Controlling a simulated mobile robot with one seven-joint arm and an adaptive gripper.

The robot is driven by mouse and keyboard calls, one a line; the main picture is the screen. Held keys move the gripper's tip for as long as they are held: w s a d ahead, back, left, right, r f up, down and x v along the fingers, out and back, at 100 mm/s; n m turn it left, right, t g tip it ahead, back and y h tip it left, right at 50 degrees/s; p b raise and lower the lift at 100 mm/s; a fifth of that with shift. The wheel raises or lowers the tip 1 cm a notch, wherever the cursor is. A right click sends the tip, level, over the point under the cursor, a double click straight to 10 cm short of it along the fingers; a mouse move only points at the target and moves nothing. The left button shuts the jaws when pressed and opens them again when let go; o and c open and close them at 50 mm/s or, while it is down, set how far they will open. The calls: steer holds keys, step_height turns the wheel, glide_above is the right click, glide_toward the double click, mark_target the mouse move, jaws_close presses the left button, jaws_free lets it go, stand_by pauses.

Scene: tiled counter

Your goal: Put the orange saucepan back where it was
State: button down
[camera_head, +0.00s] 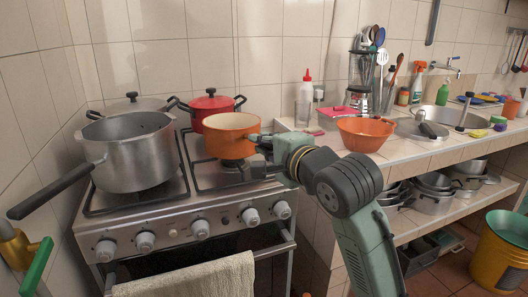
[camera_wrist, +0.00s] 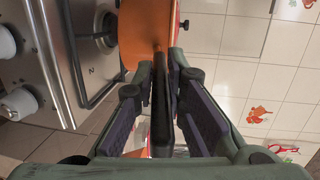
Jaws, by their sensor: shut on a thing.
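The orange saucepan (camera_head: 229,146) is upright over the right side of the stove, in front of the red pot. Its orange side (camera_wrist: 145,28) and dark handle (camera_wrist: 161,115) show in the wrist view. My gripper (camera_head: 258,150) reaches in from the right and is shut on the handle. In the wrist view my gripper's fingers (camera_wrist: 160,75) lie on both sides of the handle, close to the pan's wall. I cannot tell whether the pan's base touches the grate or hangs just above it.
A large steel pot (camera_head: 133,160) with a long handle fills the stove's left side. A red lidded pot (camera_head: 210,105) stands behind the saucepan. The tiled counter (camera_head: 330,143) to the right holds an orange bowl (camera_head: 366,135) and a bottle (camera_head: 305,102). A towel (camera_head: 190,279) hangs in front.

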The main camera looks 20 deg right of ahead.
steer(key=shift+s+f+p, duration=0.1)
steer(key=shift+f+p, duration=0.35)
steer(key=shift+f, duration=0.65)
steer(key=c, duration=1.6)
jaws_free()
steer(key=shift+c, duration=0.2)
steer(key=shift+f, duration=0.15)
steer(key=b+v, duration=0.2)
steer(key=v, duration=0.8)
steer(key=shift+s+d+r+b, duration=0.3)
steer(key=shift+r+b, duration=0.1)
